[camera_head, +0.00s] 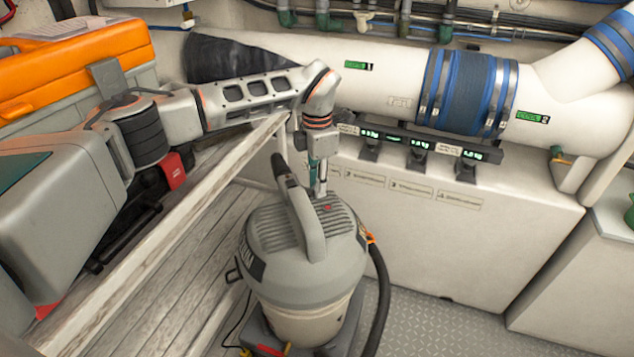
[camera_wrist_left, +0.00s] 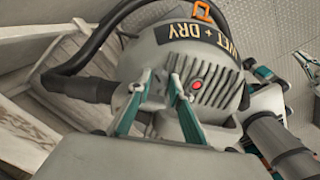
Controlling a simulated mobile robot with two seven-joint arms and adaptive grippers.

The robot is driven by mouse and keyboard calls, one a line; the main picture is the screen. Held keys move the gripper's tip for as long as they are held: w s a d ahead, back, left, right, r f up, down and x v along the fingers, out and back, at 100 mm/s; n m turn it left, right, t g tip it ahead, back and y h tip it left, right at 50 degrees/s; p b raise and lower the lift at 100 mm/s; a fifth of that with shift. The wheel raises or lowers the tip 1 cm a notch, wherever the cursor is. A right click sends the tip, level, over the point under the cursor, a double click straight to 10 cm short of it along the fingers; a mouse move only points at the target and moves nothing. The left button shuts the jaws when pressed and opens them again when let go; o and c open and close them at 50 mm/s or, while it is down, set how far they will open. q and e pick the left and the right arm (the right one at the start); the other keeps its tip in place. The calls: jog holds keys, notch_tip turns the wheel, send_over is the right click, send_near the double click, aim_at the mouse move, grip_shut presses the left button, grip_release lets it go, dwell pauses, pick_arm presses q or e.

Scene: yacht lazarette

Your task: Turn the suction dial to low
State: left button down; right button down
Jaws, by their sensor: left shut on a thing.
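The wet + dry vacuum (camera_head: 290,262) stands upright in the middle of the head view, grey with a ribbed motor head. Its head also fills much of the wrist view (camera_wrist_left: 215,60). My left gripper (camera_head: 318,192) points down at the top of the head, beside the handle. In the wrist view the left gripper (camera_wrist_left: 157,95) has its two teal-edged fingers at the head, shut on what I take to be the suction dial, mostly hidden by them. A red button (camera_wrist_left: 197,85) lies just right of the fingers. The dial's setting cannot be read. Teal gripper-like parts of mine show at the wrist view's right edge.
A wooden bench (camera_head: 150,235) with an orange-lidded case (camera_head: 75,65) is at the left. A white duct (camera_head: 390,70) and gauge row (camera_head: 420,145) run behind. The vacuum's black hose (camera_head: 381,300) hangs at its right. Diamond-plate floor (camera_head: 440,325) is clear to the right.

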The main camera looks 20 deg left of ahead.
pick_arm(q)
jog(key=shift+r+m+p, duration=0.25)
jog(key=shift+m+p, duration=0.1)
jog(key=shift+m, duration=0.35)
jog(key=m+p, duration=0.1)
jog(key=m, duration=0.1)
jog(key=shift+m, duration=0.3)
jog(key=m+p, duration=0.1)
jog(key=m, duration=0.1)
jog(key=shift+m, duration=0.3)
jog(key=shift+f+m+p, duration=0.1)
jog(key=shift+m+p, duration=0.2)
jog(key=shift+m, duration=1.6)
jog(key=m, duration=0.2)
jog(key=shift+m+p, duration=0.3)
jog(key=shift+p, duration=0.05)
jog(key=m, duration=0.9)
jog(key=shift+f, duration=0.1)
jog(key=m, duration=0.3)
jog(key=shift+m, duration=0.8)
